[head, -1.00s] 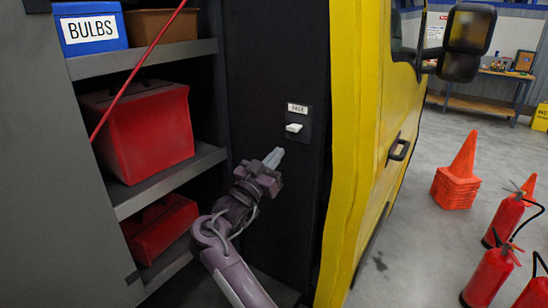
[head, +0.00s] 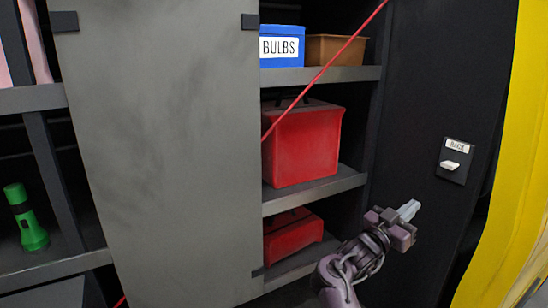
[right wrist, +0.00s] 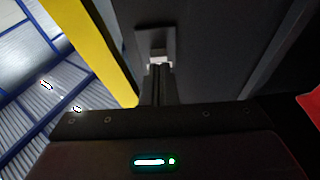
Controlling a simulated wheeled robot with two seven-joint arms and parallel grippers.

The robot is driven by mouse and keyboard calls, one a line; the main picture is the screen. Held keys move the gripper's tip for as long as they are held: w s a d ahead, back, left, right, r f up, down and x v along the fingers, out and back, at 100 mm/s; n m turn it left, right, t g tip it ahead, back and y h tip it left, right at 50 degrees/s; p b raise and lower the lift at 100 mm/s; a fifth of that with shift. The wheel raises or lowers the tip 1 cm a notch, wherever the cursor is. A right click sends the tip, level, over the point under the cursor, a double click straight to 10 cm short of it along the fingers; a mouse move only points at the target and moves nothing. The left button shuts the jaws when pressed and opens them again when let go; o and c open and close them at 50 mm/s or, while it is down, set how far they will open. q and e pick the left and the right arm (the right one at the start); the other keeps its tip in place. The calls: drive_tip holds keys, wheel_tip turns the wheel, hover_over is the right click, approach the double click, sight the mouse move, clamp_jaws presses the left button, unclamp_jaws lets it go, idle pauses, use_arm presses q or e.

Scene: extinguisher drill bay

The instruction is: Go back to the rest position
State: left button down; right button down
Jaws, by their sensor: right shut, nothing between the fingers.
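My right gripper (head: 408,211) is shut and empty in the head view. It is in front of the dark panel, below and left of a white switch (head: 455,165) on a dark plate with a label above it. In the right wrist view the closed fingers (right wrist: 157,78) point towards the switch plate (right wrist: 156,42); a gap cannot be judged there. In the head view the fingertips are apart from the switch. My left gripper is in neither view.
Shelves (head: 322,74) left of the panel hold a blue BULBS box (head: 282,57), a brown bin (head: 335,50) and two red boxes. A grey door (head: 165,150) stands left, with a red cord (head: 325,75) crossing the shelves. A green flashlight (head: 27,218) is far left. Yellow bodywork (head: 505,170) is right.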

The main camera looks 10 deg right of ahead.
drive_tip(key=s+a+f+n+t+y, duration=0.25)
drive_tip(key=a+f+n+y, duration=0.25)
drive_tip(key=f+y, duration=0.35)
drive_tip(key=s+a+f+n+t+y, duration=0.1)
drive_tip(key=s+a+f+n+y, duration=0.35)
drive_tip(key=f+y, duration=0.4)
drive_tip(key=s+a+f+n+g+y, duration=0.1)
drive_tip(key=s+a+f+n+g, duration=0.2)
drive_tip(key=s, duration=0.5)
drive_tip(key=s+a+f+n+g+y, duration=0.1)
drive_tip(key=s+a+f+g, duration=0.2)
drive_tip(key=s, duration=0.5)
drive_tip(key=s+a+f+n+g+y, duration=0.1)
drive_tip(key=s+a+n+g, duration=0.15)
drive_tip(key=s+a, duration=0.4)
wheel_tip(320, 180, down, 29)
drive_tip(key=s+d+g, duration=0.2)
drive_tip(key=s+d+f+g+b, duration=0.1)
drive_tip(key=s+d+f, duration=0.2)
drive_tip(key=s+f, duration=1.7)
drive_tip(key=shift+s+d+f+m+h, duration=0.15)
drive_tip(key=shift+s+f+m+h, duration=0.2)
drive_tip(key=shift+f, duration=0.1)
